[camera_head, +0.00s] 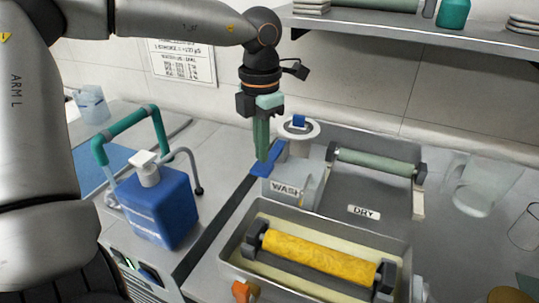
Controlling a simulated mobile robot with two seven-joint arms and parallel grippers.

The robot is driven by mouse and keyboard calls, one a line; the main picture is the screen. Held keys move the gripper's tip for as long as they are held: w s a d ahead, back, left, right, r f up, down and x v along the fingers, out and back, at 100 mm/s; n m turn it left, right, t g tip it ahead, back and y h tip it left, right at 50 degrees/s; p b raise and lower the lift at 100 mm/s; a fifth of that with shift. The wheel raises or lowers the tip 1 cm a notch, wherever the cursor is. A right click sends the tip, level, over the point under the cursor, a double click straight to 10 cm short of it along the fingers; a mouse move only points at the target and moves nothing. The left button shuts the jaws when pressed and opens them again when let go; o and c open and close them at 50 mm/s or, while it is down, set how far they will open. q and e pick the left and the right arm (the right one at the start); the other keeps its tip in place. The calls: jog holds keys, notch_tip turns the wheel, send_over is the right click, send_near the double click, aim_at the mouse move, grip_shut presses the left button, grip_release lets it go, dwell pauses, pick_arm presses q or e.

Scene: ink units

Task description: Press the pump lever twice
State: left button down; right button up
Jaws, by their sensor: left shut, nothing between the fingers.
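The pump is a grey unit labelled WASH (287,188), with a round white top and a small blue cap (299,121). Its blue lever (270,162) sticks out on the left side and slants down to the left. My left gripper (262,158) points straight down, its green fingers shut with nothing between them. The fingertips are at the lever in the picture and overlap part of it; I cannot tell whether they touch it. My right gripper is not in view.
A blue jug with a white cap (160,208) stands at left by a green-handled frame (122,136). A tray with a yellow roller (317,258) is in front; a green roller (376,164) lies by the DRY label (363,212). A clear beaker (480,187) stands right. A shelf (420,33) hangs above.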

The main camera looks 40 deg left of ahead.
pick_arm(q)
notch_tip(320, 180, up, 6)
jog(key=p, duration=0.4)
jog(key=shift+f, duration=0.1)
dwell(0.5)
